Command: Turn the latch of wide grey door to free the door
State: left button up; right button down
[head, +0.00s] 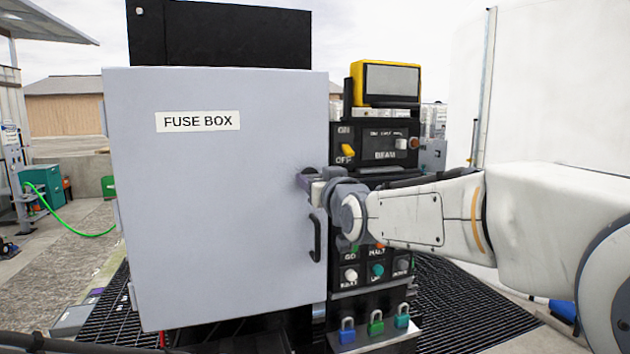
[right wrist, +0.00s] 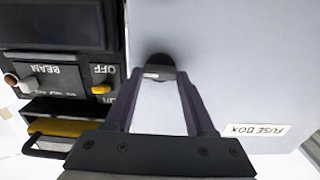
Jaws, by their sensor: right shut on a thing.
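The wide grey door (head: 220,220) with a FUSE BOX label stands upright and looks closed in the head view; it also fills much of the right wrist view (right wrist: 235,60). Its dark latch (right wrist: 158,66) shows in the right wrist view, at the door's edge between my fingertips. My right gripper (head: 308,182) is at the door's right edge, above the black handle (head: 317,235), with its jaws shut on the latch; it also shows in the right wrist view (right wrist: 157,76). In the head view the gripper hides most of the latch. My left gripper is not in view.
Right of the door is a black control panel (head: 375,143) with a yellow switch, a BEAM knob and a yellow-framed screen (head: 386,83) above. Lower buttons and several coloured padlocks (head: 376,323) sit below my right arm. Black grating (head: 470,310) covers the floor.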

jog(key=m+b, duration=0.1)
jog(key=b, duration=0.1)
jog(key=m+b, duration=0.3)
jog(key=shift+f+b, duration=0.25)
jog(key=shift+b, duration=0.1)
jog(key=m+b, duration=0.2)
jog(key=m, duration=0.1)
jog(key=shift+d+r, duration=0.1)
jog(key=m+b, duration=0.1)
jog(key=m, duration=0.9)
jog(key=shift+m+b, duration=0.3)
jog(key=shift+b, duration=0.1)
jog(key=shift+c, duration=1.2)
grip_release()
jog(key=shift+d, duration=0.1)
